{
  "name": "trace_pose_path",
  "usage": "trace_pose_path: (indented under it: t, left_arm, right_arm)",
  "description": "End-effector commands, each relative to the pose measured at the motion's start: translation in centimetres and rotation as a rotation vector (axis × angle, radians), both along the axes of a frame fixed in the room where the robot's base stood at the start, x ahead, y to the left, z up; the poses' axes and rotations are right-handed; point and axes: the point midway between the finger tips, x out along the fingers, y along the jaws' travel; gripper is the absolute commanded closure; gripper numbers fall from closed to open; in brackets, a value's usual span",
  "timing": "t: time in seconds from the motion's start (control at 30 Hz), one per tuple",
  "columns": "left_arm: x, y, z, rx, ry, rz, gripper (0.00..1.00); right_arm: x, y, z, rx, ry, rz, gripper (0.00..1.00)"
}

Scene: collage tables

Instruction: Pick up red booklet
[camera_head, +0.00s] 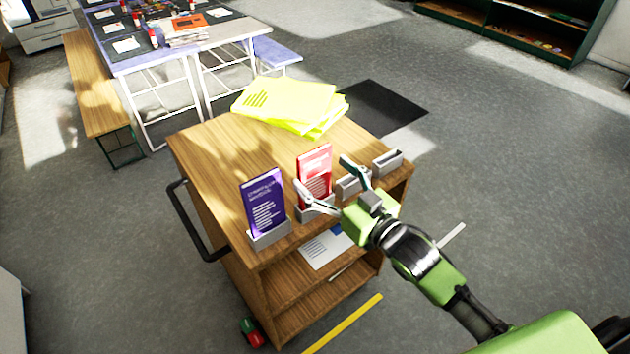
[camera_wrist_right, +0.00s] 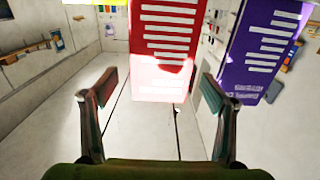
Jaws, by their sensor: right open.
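The red booklet (camera_head: 314,172) stands upright in a small grey holder (camera_head: 316,208) on top of the wooden cart. My right gripper (camera_head: 324,172) is open in front of and close to it, partly covering its right side and the holder. In the right wrist view the red booklet (camera_wrist_right: 167,50) appears beyond and between the open fingers of my right gripper (camera_wrist_right: 160,88), with nothing held. The purple booklet (camera_head: 263,204) stands in its own holder to the left; in the right wrist view it shows at the right (camera_wrist_right: 263,50). My left gripper is not in view.
The wooden cart (camera_head: 215,150) carries a stack of yellow sheets (camera_head: 290,103) at its back. Two grey holders without visible booklets, one at the right corner (camera_head: 387,163), stand right of the red booklet. A black handle (camera_head: 190,225) juts from the cart's left side.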

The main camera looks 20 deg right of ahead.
Motion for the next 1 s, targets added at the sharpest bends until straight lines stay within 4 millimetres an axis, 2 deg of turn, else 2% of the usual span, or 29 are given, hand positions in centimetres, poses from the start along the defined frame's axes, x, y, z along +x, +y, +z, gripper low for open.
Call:
trace_pose_path:
  t: [0.03, 0.2, 0.5, 0.57, 0.73, 1.0]
  left_arm:
    - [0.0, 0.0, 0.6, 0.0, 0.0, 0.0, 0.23]
    - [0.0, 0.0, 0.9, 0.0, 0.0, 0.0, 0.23]
    - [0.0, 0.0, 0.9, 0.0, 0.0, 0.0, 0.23]
    - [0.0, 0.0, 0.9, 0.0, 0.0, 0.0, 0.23]
    - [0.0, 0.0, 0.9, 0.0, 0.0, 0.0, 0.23]
    - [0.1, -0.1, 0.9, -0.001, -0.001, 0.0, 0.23]
  right_arm:
    - [0.8, 0.3, 0.3, 0.001, -0.002, -0.001, 0.22]
    - [2.6, 1.1, 0.0, -0.002, -0.002, 0.0, 0.22]
    - [3.0, 1.2, -0.2, -0.002, 0.0, 0.0, 0.22]
    - [3.0, 1.2, -0.2, -0.002, -0.001, 0.0, 0.34]
    - [3.0, 1.2, -0.2, -0.002, -0.001, 0.0, 0.78]
    - [3.0, 1.2, 0.2, -0.001, -0.003, 0.0, 0.78]
